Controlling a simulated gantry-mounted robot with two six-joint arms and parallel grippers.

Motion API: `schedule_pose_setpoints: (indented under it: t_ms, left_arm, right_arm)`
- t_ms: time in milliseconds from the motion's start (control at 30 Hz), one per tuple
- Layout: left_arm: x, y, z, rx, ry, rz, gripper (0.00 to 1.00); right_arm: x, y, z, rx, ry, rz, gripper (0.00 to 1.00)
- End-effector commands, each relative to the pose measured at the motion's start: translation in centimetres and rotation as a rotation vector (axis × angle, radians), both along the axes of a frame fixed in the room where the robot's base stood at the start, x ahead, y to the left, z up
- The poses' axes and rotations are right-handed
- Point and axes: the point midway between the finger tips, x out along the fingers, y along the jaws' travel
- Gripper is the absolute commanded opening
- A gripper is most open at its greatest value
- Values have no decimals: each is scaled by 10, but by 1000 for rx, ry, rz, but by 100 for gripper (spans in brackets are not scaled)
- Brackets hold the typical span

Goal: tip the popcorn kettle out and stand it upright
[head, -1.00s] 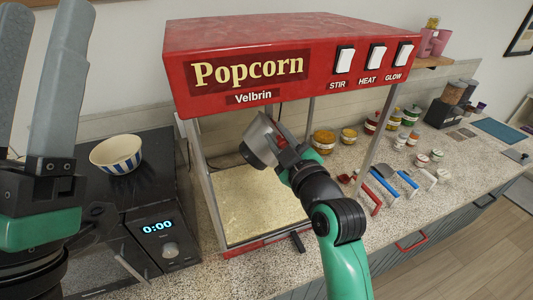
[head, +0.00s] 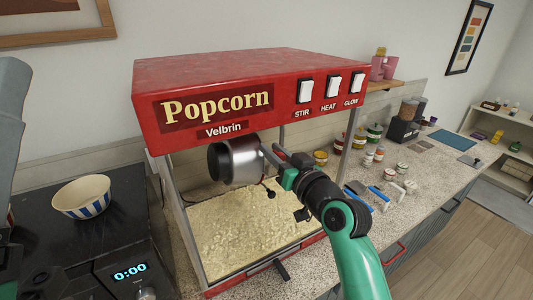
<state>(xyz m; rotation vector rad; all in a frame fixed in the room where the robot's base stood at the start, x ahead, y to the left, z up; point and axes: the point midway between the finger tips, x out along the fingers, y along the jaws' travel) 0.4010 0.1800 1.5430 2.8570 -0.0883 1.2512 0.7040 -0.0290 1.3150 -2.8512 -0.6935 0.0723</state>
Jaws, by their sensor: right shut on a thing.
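The popcorn kettle (head: 238,161) is a shiny metal pot hanging inside the red popcorn machine (head: 250,92). It is tipped on its side, with its dark end facing left; I cannot see into it. My right gripper (head: 277,160) is at the kettle's right side, shut on its handle, which the jaws mostly hide. Pale popcorn (head: 245,222) covers the machine's floor below the kettle.
Jars (head: 374,132) and blue-handled scoops (head: 378,193) stand or lie on the speckled counter (head: 425,185) to the right. The machine's posts flank the kettle.

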Motion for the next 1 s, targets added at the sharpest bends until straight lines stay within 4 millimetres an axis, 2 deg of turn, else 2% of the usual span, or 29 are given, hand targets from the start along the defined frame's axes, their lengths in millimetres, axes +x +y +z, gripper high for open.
schedule_pose_setpoints:
  t_ms: [100, 400, 900, 933, 1000]
  left_arm:
    - [0, 0, -1, 0, 0, 0, 58]
    - [0, 0, -2, 0, 0, 0, 58]
    - [0, 0, -2, 0, 0, 0, 58]
    - [0, 0, -2, 0, 0, 0, 58]
    - [0, 0, -2, 0, 0, 0, 58]
  right_arm:
    - [4, -8, -1, 65, 33, -7, 0]
    - [7, -15, -4, 166, 85, -6, 0]
    - [7, -16, -6, 183, 96, -7, 0]
    - [7, -16, -6, 183, 97, -6, 33]
    - [7, -16, -6, 183, 97, -6, 46]
